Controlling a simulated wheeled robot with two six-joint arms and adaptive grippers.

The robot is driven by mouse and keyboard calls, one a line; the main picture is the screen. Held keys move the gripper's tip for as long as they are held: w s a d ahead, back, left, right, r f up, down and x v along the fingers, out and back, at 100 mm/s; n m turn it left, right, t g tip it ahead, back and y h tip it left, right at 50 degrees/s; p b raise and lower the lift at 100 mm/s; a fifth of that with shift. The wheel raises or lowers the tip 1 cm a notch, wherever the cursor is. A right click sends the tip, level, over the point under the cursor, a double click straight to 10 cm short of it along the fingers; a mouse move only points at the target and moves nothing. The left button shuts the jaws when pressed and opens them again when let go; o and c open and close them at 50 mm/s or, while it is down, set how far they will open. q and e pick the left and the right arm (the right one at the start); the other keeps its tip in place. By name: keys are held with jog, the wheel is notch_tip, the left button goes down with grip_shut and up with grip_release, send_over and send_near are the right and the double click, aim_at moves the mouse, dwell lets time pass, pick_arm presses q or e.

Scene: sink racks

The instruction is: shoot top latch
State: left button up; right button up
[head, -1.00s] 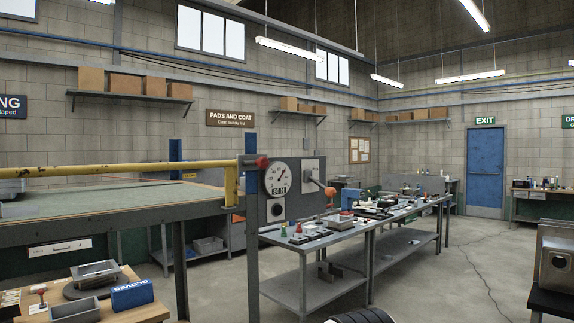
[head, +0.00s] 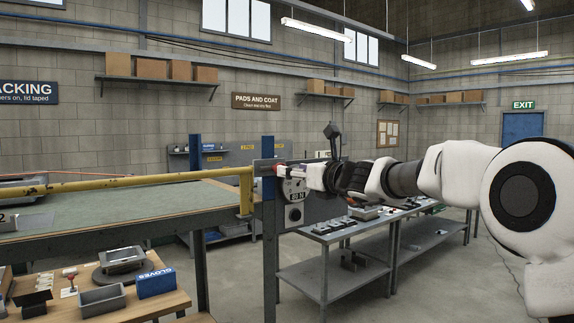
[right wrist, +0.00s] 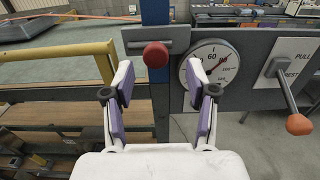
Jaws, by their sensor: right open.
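The top latch is a grey metal plate with a red knob (right wrist: 155,54) on a blue post (right wrist: 155,15). The knob also shows in the head view (head: 277,169), partly hidden by my gripper. My right gripper (right wrist: 162,80) is open and empty, its purple-padded fingers spread either side of the knob's line. The knob appears just beyond the fingertips, slightly left of their middle; contact cannot be told. In the head view my right gripper (head: 302,172) reaches in from the right at the post. My left gripper is not in view.
A yellow bar (head: 120,183) runs left of the post above a green-topped bench. Right of the knob is a dial gauge (right wrist: 211,64) and a lever with an orange knob (right wrist: 299,124). A blue gloves box (head: 156,283) and trays stand on the lower left bench.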

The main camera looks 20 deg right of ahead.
pick_arm(q)
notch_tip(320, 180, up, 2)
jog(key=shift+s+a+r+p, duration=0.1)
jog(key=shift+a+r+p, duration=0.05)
jog(key=shift+p, duration=0.45)
pick_arm(e)
jog(key=x, duration=0.3)
jog(key=shift+a+r, duration=0.1)
jog(key=shift+a, duration=0.2)
